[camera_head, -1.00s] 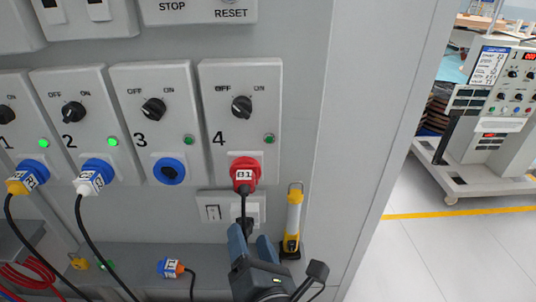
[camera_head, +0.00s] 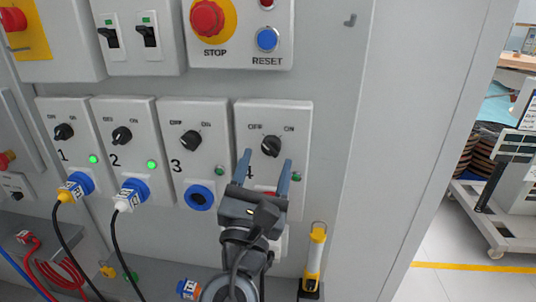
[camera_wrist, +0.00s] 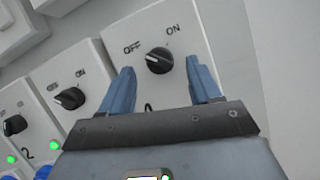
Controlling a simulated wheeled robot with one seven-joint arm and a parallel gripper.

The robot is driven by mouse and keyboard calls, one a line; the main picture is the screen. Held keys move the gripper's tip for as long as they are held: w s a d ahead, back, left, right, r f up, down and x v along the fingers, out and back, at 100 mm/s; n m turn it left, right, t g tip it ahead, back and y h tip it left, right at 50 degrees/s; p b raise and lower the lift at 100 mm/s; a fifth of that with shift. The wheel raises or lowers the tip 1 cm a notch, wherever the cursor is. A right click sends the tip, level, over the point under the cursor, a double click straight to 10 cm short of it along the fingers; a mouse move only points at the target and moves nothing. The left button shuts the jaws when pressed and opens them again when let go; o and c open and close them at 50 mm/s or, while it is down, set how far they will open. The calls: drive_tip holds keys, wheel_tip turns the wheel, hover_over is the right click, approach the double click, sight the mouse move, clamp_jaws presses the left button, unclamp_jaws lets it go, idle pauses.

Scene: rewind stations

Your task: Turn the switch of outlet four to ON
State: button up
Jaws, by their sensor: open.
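The outlet four switch is a black rotary knob (camera_head: 272,146) on a grey panel marked OFF at left and ON at right. Its pale mark seems to point left, toward OFF, in the wrist view (camera_wrist: 159,61). The panel's small green lamp (camera_head: 297,177) looks unlit. My gripper (camera_head: 266,158) is open and empty in front of panel four, with its blue fingertips just below the knob and either side of it. In the wrist view, the knob shows between and beyond the fingertips. My gripper mostly hides the red plug (camera_head: 270,194) in outlet four.
Outlet three's knob (camera_head: 190,140) is close on the left, above an empty blue socket (camera_head: 199,197). Outlets one and two hold cabled plugs, and their lamps are lit. STOP (camera_head: 207,18) and RESET (camera_head: 267,39) buttons sit above. A yellow lamp (camera_head: 315,258) stands at lower right.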

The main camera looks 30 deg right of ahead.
sight(271, 147)
drive_tip(key=shift+x, duration=1.2)
drive_tip(key=c, duration=1)
